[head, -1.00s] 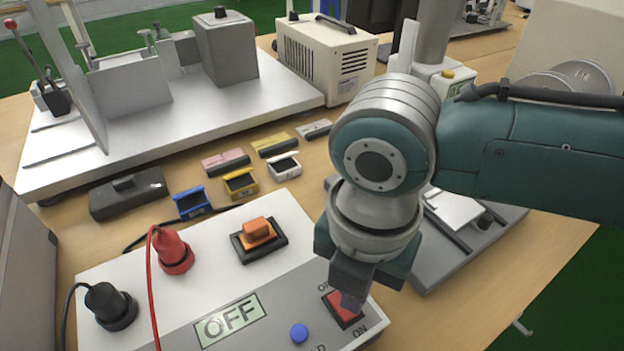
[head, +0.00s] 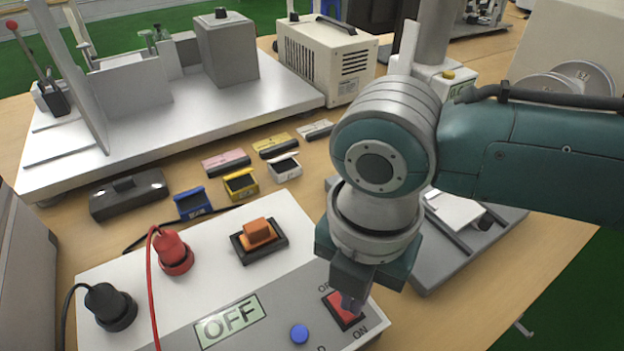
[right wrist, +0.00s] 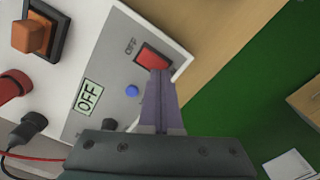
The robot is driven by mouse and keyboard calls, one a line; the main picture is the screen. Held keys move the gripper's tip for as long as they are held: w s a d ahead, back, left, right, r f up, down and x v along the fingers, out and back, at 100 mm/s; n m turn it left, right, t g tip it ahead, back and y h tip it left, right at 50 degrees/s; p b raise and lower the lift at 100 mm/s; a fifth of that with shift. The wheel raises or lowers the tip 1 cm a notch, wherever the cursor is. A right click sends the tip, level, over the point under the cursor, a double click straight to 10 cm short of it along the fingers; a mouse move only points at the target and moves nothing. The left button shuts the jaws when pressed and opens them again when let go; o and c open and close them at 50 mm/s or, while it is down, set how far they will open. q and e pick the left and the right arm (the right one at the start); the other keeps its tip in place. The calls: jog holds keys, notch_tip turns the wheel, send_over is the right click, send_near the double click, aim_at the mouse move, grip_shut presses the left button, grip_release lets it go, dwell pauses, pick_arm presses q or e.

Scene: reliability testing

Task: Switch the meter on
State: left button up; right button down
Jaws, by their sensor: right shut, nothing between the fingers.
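The meter (head: 205,280) is a white and grey box at the front of the table. Its display (head: 228,321) reads OFF. A red rocker switch (head: 341,308) sits at its right front corner between OFF and ON labels; it also shows in the right wrist view (right wrist: 153,58). My right gripper (head: 352,303) is shut and empty, pointing down at the switch. In the right wrist view its fingertips (right wrist: 159,72) overlap the ON-side edge of the switch; I cannot tell whether they touch it. My left gripper is not in view.
A blue button (head: 299,334), an orange knob (head: 258,233), a red plug (head: 173,253) and a black plug (head: 110,305) are on the meter. Small coloured boxes lie behind it. A grey fixture (head: 440,262) stands at the right.

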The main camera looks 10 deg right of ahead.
jog(key=shift+f+b, duration=0.75)
jog(key=shift+f, duration=0.25)
dwell(0.3)
notch_tip(320, 180, up, 5)
jog(key=p, duration=0.4)
jog(key=shift+f+p, duration=0.2)
jog(key=shift+p, duration=0.2)
notch_tip(320, 180, up, 3)
jog(key=p, duration=0.3)
jog(key=shift+f, duration=0.15)
jog(key=shift+f, duration=0.1)
